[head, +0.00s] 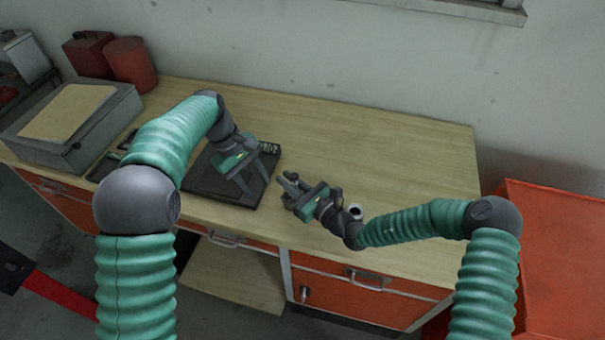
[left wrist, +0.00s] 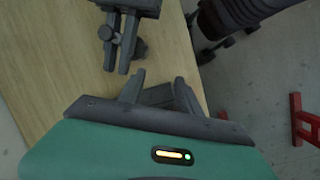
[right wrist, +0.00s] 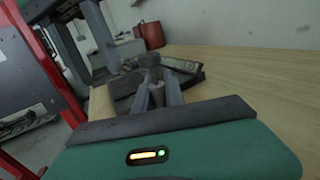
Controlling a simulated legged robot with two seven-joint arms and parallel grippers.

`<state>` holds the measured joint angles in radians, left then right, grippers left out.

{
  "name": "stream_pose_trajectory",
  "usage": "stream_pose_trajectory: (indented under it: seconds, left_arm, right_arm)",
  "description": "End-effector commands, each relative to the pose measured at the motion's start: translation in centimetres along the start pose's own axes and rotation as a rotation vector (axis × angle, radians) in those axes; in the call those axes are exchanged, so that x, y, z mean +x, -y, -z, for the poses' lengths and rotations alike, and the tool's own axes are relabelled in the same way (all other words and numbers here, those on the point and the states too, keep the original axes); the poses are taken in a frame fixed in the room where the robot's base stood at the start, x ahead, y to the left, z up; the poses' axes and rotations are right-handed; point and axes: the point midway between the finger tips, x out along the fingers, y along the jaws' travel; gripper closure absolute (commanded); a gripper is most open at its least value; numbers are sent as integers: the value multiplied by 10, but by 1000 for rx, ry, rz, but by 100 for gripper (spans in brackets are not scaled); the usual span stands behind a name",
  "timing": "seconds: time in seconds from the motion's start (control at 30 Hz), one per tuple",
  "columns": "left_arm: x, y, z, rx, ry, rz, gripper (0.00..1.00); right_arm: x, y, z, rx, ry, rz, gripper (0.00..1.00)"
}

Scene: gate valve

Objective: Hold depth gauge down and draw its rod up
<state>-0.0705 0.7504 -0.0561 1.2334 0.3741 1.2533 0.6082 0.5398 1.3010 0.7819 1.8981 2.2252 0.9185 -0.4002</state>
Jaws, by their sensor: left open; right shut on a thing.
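My right gripper (head: 287,186) is low over the front of the bench, its fingers pointing left. It is shut on a small dark grey part, seemingly of the depth gauge; in the right wrist view this grey piece (right wrist: 156,77) stands between the fingertips. A rounded knob (left wrist: 139,48) shows beside the right fingers in the left wrist view. My left gripper (head: 255,185) is open above the black tray (head: 217,190), fingers pointing down. A dark block (left wrist: 158,95) shows between its fingers; I cannot tell whether they touch it. The gauge's base is not clearly visible.
A grey box (head: 75,130) and red cans (head: 130,64) stand at the bench's left end. A small white-rimmed round thing (head: 355,211) is beside my right wrist. The wooden bench top (head: 390,150) is clear at the back right. An orange cabinet (head: 555,250) stands right of it.

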Motion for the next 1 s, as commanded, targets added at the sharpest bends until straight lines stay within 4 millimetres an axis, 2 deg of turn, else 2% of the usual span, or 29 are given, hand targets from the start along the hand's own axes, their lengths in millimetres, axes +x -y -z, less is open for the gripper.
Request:
stream_pose_trajectory:
  seconds: [0.03, 0.07, 0.17, 0.3, 0.4, 0.5, 0.67, 1.0]
  left_arm:
    - [18, 17, 1, -129, 142, -73, 59]
    - [26, 21, -2, -203, 234, -128, 59]
    - [40, 16, -18, -429, 538, -332, 59]
    - [28, -2, -23, -667, 874, -595, 59]
    - [15, -9, -16, -769, 1009, -720, 59]
    - [8, -13, -12, -812, 1067, -779, 59]
    - [13, -32, -20, -816, 1077, -786, 59]
    - [35, -98, -52, -815, 1072, -785, 59]
  right_arm:
    - [1, 0, 0, 0, 1, -1, 100]
    - [1, -1, 0, 0, 1, -1, 100]
    - [0, -1, -1, 0, 1, -1, 100]
    - [-1, 0, 0, 1, 1, -1, 100]
    - [-2, 0, 0, 1, 1, -1, 100]
    - [-2, 1, 0, 2, 2, -1, 100]
    - [-2, 1, 0, 1, 2, 0, 100]
    - [-1, 0, 0, 1, 2, 0, 100]
